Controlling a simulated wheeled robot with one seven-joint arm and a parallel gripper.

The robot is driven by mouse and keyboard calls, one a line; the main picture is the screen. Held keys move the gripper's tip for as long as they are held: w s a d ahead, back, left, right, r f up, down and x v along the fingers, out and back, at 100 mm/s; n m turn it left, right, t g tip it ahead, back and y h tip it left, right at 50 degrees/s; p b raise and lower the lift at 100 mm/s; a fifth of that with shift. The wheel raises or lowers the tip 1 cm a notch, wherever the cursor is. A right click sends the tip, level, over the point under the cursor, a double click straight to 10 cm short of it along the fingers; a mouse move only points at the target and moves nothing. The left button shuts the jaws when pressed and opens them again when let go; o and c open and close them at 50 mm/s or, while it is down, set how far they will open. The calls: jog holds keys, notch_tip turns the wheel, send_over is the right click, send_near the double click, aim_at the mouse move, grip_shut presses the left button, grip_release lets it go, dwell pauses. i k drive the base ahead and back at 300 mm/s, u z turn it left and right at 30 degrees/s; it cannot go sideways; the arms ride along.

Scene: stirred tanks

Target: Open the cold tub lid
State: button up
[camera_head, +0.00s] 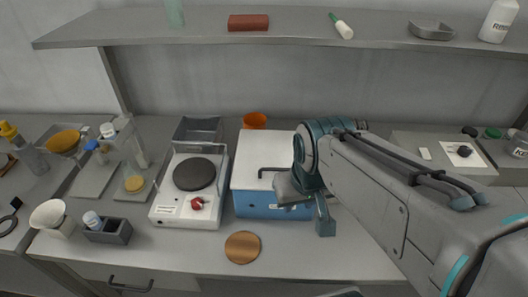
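The cold tub (256,204) is a blue box with a white lid (258,153), standing on the bench right of the hot plate. The lid lies flat on top and looks shut. A dark bar handle (270,169) shows on the lid. My arm comes in from the right and covers the tub's right side. My gripper (308,207) points down at the tub's front right corner, close to the lid's front edge. I cannot tell whether it touches the tub. Its fingertips are partly hidden, so its opening is unclear.
A white hot plate (186,211) with a red knob stands close left of the tub. A round cork mat (242,247) lies in front. A shelf (290,30) spans the bench above.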

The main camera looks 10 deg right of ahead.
aim_at(260, 154)
jog(key=k, duration=1)
